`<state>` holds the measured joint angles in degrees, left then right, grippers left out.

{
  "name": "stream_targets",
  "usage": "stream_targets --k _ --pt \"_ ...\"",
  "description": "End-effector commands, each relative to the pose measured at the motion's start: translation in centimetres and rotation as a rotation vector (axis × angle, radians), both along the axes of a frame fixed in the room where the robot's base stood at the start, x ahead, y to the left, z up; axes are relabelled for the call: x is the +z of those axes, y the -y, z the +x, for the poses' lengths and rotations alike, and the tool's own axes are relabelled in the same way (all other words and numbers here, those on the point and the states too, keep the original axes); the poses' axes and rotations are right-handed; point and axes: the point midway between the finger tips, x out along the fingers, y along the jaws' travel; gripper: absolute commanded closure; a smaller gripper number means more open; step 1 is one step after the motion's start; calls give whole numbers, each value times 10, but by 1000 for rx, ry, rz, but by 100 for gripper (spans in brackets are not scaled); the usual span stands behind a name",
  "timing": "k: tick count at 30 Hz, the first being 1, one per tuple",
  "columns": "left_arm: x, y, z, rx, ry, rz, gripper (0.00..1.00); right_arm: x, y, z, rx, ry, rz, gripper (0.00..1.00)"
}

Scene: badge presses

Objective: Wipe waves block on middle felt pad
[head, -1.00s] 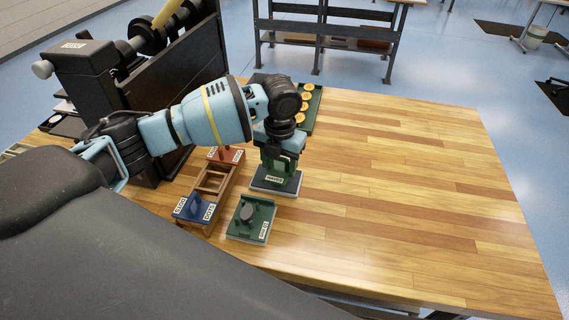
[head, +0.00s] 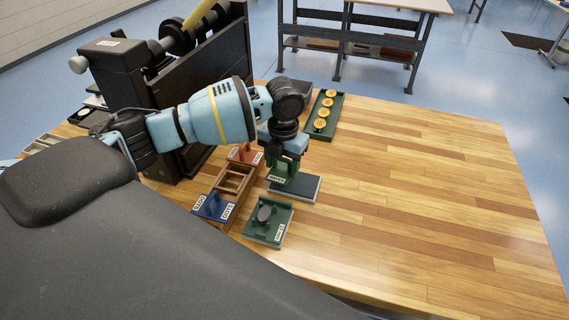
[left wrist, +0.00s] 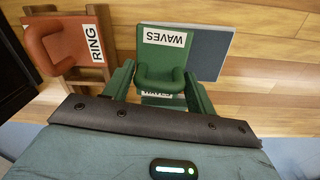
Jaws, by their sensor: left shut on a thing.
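The waves block (head: 284,170) is a green block with a handle and a white WAVES label. My left gripper (head: 285,157) is shut on its handle. In the left wrist view the waves block (left wrist: 163,55) sits between the fingers. A grey felt pad (head: 306,187) lies under and beside it, showing to the block's right. The pad also shows in the left wrist view (left wrist: 213,48). The block is low at the pad's left part; whether it touches the felt I cannot tell. My right gripper is out of view.
A wooden rack (head: 226,193) holds a red ring block (head: 243,154) and a blue block (head: 213,206). A green plate with a dark knob (head: 265,214) lies in front. A green tray (head: 336,101) with gold discs stands behind. The table's right side is clear.

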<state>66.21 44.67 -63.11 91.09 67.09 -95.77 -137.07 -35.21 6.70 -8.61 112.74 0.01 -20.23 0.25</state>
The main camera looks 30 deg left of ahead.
Motion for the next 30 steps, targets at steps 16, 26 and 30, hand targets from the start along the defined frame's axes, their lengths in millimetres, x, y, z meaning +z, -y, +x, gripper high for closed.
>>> stream_targets --k 16,26,30 --pt "21 0 0 2 1 1 71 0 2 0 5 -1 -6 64" --pt "45 0 0 1 2 0 71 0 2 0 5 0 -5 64" --pt "54 0 1 1 3 -1 71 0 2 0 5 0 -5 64"
